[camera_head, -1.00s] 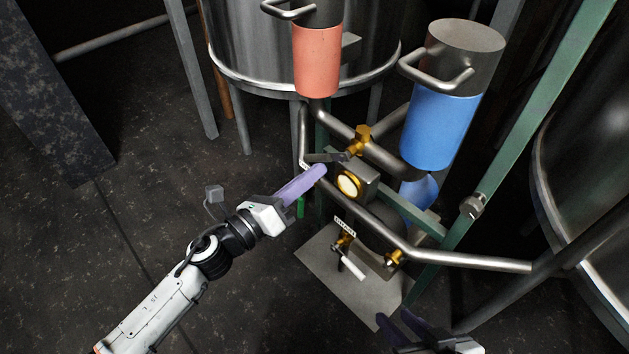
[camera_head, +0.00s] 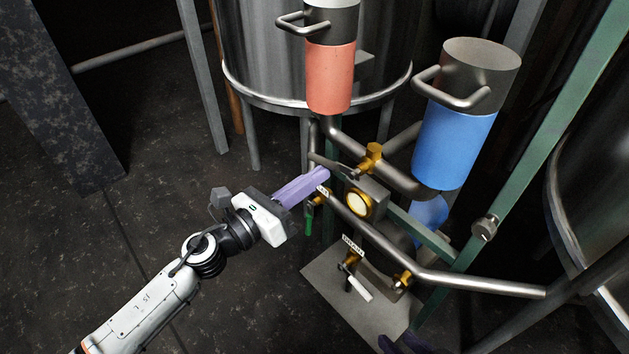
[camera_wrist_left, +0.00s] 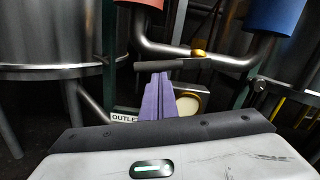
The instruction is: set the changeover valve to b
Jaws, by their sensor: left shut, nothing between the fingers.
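The changeover valve is a brass body (camera_head: 371,157) on the pipe between the red and blue canisters. Its grey lever (camera_head: 330,162) points left and slightly away in the head view. In the left wrist view the lever (camera_wrist_left: 172,64) lies across the picture just beyond my fingertips. My left gripper (camera_head: 318,178) has its purple fingers shut and empty, the tips right beside the lever on its near side; I cannot tell whether they touch. The fingers also show in the wrist view (camera_wrist_left: 158,100). Only a dark purple bit of my right gripper (camera_head: 402,345) shows at the bottom edge. No B mark is readable.
A red canister (camera_head: 330,78) and a blue canister (camera_head: 455,135) stand above the pipes. A round gauge (camera_head: 358,204) sits below the valve. A green handle (camera_head: 309,222) and a white handle (camera_head: 358,289) are lower down. A green post (camera_head: 530,150) rises at right. Open floor lies left.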

